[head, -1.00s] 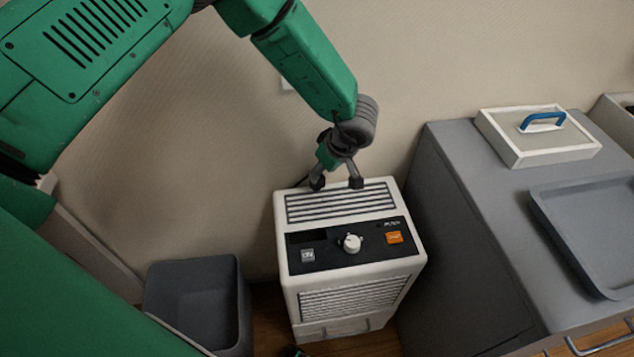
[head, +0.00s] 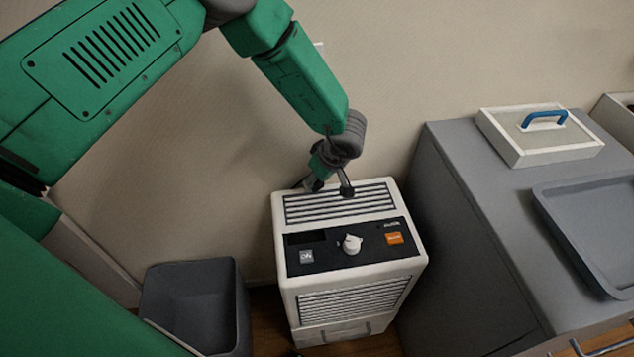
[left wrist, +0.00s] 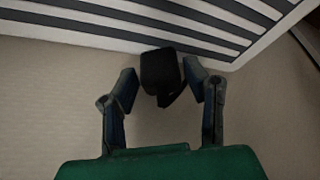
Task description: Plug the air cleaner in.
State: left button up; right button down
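The white air cleaner (head: 350,282) stands on the floor against the wall, with a slatted top, a dark panel, a white knob and an orange button. My left gripper (head: 331,187) is low over the rear of its top. In the left wrist view, a black plug (left wrist: 160,72) sits between the fingertips of my left gripper (left wrist: 161,84), which appear to touch it on both sides, next to the slats. A small white edge on the wall (head: 318,43), perhaps an outlet plate, shows beside my left arm, which hides the rest. My right gripper is not in view.
A dark grey bin (head: 195,300) stands left of the cleaner. A grey cabinet (head: 465,235) stands close on its right, bearing a white box with a blue handle (head: 540,140) and a grey tray (head: 590,225). The wall above the cleaner is clear.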

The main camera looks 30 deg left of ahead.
pick_arm(q)
jog(key=c, duration=0.8)
jog(key=shift+o, duration=0.2)
